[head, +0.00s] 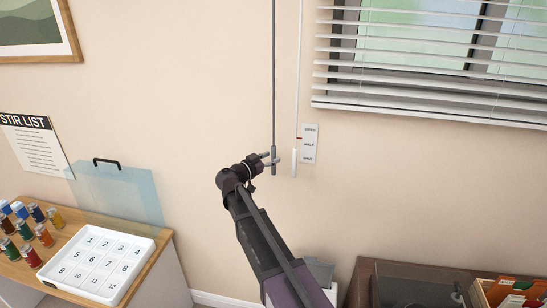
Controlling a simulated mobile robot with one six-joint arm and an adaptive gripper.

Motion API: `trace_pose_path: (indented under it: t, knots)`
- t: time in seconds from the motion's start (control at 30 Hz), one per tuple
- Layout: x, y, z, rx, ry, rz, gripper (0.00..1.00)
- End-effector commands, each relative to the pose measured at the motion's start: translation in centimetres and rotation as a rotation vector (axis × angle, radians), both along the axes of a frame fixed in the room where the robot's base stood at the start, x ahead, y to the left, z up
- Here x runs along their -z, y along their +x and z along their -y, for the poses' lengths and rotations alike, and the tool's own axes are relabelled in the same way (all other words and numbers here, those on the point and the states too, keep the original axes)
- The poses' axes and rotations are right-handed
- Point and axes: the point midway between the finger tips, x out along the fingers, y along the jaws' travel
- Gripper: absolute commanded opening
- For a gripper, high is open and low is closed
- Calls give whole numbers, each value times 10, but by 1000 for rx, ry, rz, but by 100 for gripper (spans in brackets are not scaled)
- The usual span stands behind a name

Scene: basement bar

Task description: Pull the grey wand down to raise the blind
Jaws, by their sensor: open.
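The grey wand (274,80) hangs straight down the wall in the head view, left of the window, and ends in a thicker grey grip. My gripper (272,158) is at that grip, reaching in from the left with its jaws open. Its fingers overlap the grip in the picture; I cannot tell whether they touch it. The white-slatted blind (440,60) is at the upper right, its bottom rail across the window's lower edge. A white cord or wand (298,70) with a white end hangs just right of the grey one.
A small label card (310,143) reading open, half and shut is on the wall beside the white wand. A wooden counter (158,250) with a numbered white tray (152,238) and several bottles stands left. A dark cabinet (365,280) is lower right.

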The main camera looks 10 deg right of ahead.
Motion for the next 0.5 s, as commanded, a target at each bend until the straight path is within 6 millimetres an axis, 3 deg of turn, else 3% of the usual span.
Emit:
trace_pose_path:
  t: [0.5]
  knots:
    - [0, 9, 12, -1, 0, 0, 61]
